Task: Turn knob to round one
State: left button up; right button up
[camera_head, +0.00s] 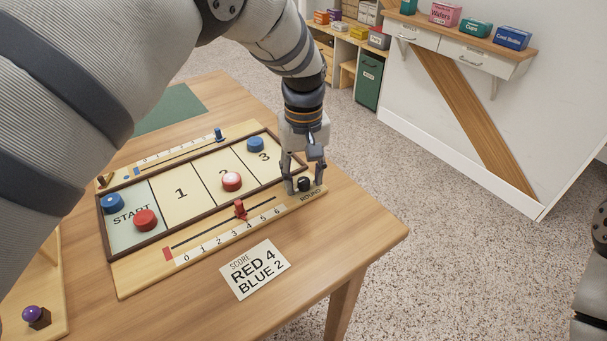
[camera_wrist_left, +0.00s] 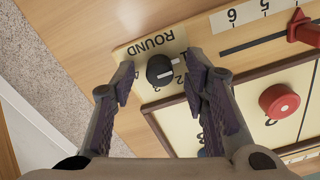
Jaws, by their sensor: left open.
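The round knob (camera_head: 304,184) is black and sits at the right end of the game board (camera_head: 185,263), by the word ROUND. It also shows in the left wrist view (camera_wrist_left: 160,70), with a white mark on its top and small numerals beside it. My left gripper (camera_head: 305,181) is open over the knob, one finger on each side. In the left wrist view gaps show between the fingers and the knob. My right gripper is not in view.
The board holds red and blue pucks, a red slider (camera_head: 240,209) near the knob's side and a blue slider (camera_head: 218,134) on the far side. A score card (camera_head: 255,269) reads RED 4, BLUE 2. The wooden table's (camera_head: 375,232) right corner is bare.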

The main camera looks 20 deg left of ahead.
aim_at(304, 180)
pick_arm(q)
notch_tip(304, 180, up, 12)
dwell(0.3)
